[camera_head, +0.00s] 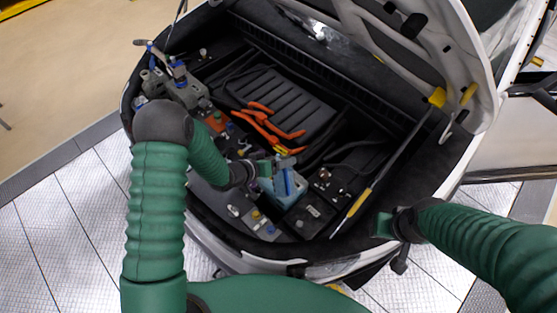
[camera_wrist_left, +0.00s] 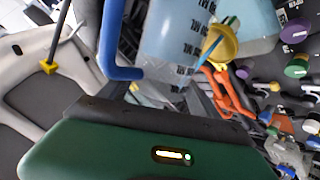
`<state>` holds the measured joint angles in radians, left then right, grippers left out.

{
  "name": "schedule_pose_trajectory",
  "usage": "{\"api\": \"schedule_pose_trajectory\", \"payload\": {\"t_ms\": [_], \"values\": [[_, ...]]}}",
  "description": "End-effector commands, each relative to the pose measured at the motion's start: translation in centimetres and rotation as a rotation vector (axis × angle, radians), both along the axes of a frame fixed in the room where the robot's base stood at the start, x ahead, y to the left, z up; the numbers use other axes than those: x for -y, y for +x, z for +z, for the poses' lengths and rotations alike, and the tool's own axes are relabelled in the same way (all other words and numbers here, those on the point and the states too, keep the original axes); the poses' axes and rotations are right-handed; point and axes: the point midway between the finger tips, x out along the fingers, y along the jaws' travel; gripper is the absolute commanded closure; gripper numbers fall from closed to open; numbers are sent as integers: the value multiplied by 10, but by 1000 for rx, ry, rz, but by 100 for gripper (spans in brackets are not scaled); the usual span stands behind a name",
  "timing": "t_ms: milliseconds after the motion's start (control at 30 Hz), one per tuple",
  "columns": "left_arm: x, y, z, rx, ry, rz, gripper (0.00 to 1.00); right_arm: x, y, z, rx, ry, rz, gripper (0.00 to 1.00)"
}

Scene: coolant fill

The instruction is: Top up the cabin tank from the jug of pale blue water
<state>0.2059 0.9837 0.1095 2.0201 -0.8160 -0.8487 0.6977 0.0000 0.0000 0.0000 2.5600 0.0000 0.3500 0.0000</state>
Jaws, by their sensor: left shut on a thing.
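The jug (camera_head: 296,193) is pale blue with a blue handle and sits in the front part of the open car compartment. In the left wrist view the jug (camera_wrist_left: 170,40) fills the top middle, with dark ML markings and its blue handle (camera_wrist_left: 110,45). My left gripper (camera_head: 264,170) is at the jug's handle side and is shut on the jug; its fingertips are partly hidden. A yellow cap or funnel (camera_wrist_left: 220,46) with a blue strap shows beside the jug. I cannot tell which vessel is the cabin tank. My right gripper (camera_head: 386,225) is by the compartment's right front edge, its jaws unclear.
Orange cables (camera_head: 262,122) cross a black ribbed cover (camera_head: 275,95). A yellow-ended prop rod (camera_head: 395,155) runs up to the raised hood (camera_head: 385,45). Purple caps (camera_wrist_left: 295,31) and a green cap (camera_wrist_left: 297,66) stand near the jug. Grey fittings (camera_head: 175,85) crowd the left side.

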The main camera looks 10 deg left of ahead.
Motion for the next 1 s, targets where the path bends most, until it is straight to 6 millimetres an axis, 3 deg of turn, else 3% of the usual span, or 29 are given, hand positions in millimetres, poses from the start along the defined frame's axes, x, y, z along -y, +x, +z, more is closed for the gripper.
{"api": "schedule_pose_trajectory", "payload": {"t_ms": [1000], "values": [[0, 2, -1, -44, -19, 0, 100, 0, 0, 9, 0, 0, 0, 64]]}}
